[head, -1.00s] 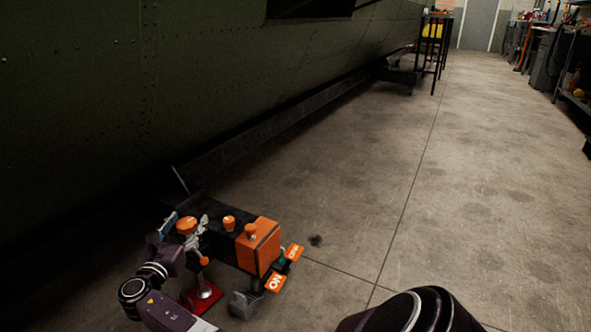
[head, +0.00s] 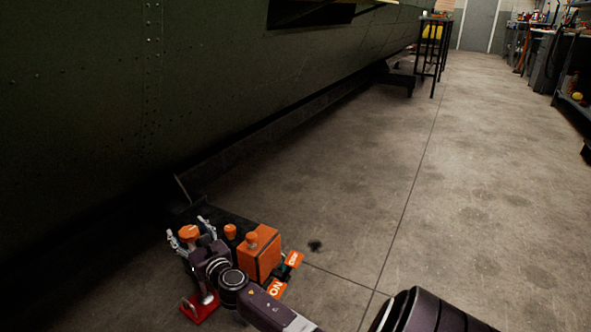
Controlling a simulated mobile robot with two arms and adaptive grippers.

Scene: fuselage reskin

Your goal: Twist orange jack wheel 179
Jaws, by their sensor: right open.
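An orange jack wheel (head: 189,232) sits at the lower left of the head view, on top of a jack with a red base (head: 199,308). My right gripper (head: 190,231) is open, with one silver finger on each side of this wheel. I cannot tell whether the fingers touch it. My wrist hides much of the jack's post. My left gripper is not in view.
An orange box (head: 259,254) with orange knobs and orange-labelled tags (head: 277,289) stands just right of the wheel. The dark green riveted fuselage (head: 90,100) rises behind. The concrete floor (head: 370,220) to the right is mostly clear.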

